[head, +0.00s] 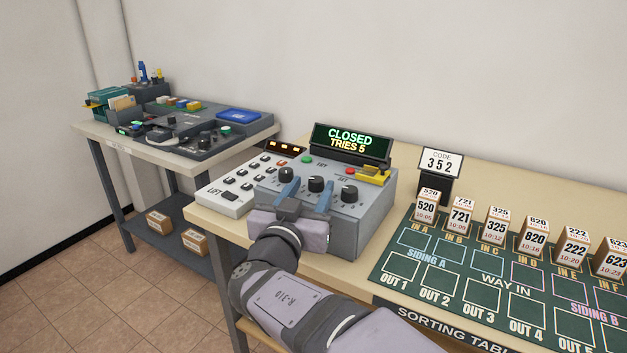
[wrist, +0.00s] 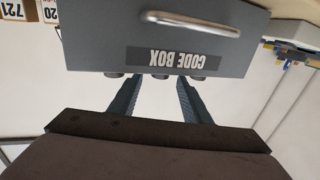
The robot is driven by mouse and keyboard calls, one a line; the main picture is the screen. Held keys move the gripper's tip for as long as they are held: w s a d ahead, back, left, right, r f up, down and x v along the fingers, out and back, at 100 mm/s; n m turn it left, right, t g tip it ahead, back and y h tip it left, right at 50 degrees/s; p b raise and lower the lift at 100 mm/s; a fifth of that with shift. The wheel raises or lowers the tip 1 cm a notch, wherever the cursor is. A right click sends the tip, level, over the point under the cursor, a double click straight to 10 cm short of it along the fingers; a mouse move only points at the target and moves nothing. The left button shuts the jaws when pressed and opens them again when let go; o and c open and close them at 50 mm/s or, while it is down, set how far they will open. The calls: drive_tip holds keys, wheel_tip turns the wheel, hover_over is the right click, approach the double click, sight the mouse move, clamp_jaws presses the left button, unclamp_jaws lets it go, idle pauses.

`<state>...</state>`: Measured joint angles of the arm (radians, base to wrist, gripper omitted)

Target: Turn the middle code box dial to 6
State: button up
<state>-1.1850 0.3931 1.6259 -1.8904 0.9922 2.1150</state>
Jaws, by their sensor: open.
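The grey code box (head: 350,232) stands on the sorting table with three black dials on its sloped face. The middle dial (head: 317,183) sits between the left dial (head: 286,174) and the right dial (head: 349,193). Their exact settings are too small to read. My gripper (head: 309,188) is open, with its blue fingers reaching toward the middle dial. In the wrist view, the middle dial (wrist: 160,76) shows upside down between the fingertips (wrist: 159,82), with a gap on each side. Whether the fingers reach past the dial's front is unclear.
A display (head: 349,144) reads CLOSED, TRIES 5. A keypad (head: 240,185) stands left of the code box. A card (head: 440,162) shows code 352. Numbered parcels (head: 461,217) stand along the green sorting mat (head: 420,282) at right. A second table (head: 100,131) stands at left.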

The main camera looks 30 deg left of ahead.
sight(316, 183)
drive_tip(key=shift+x, duration=1.2)
drive_tip(key=shift+c, duration=0.4)
drive_tip(key=c, duration=1)
drive_tip(key=shift+o, duration=0.2)
drive_tip(key=b, duration=0.3)
drive_tip(key=shift+d+f+y, duration=0.1)
drive_tip(key=shift+f+y, duration=0.2)
drive_tip(key=shift+f, duration=0.05)
drive_tip(key=n+y+b, duration=0.1)
drive_tip(key=b, duration=0.3)
drive_tip(key=n+g+y+b, duration=0.1)
drive_tip(key=y+b, duration=0.1)
drive_tip(key=b, duration=0.3)
drive_tip(key=shift+w+d+f+g, duration=0.15)
drive_tip(key=shift+d+g, duration=0.05)
drive_tip(key=shift+g, duration=0.1)
drive_tip(key=shift+r+n+y+b, duration=0.25)
drive_tip(key=shift+n+y+b, duration=0.2)
drive_tip(key=shift+b, duration=0.5)
drive_tip(key=shift+r, duration=0.1)
drive_tip(key=o, duration=1)
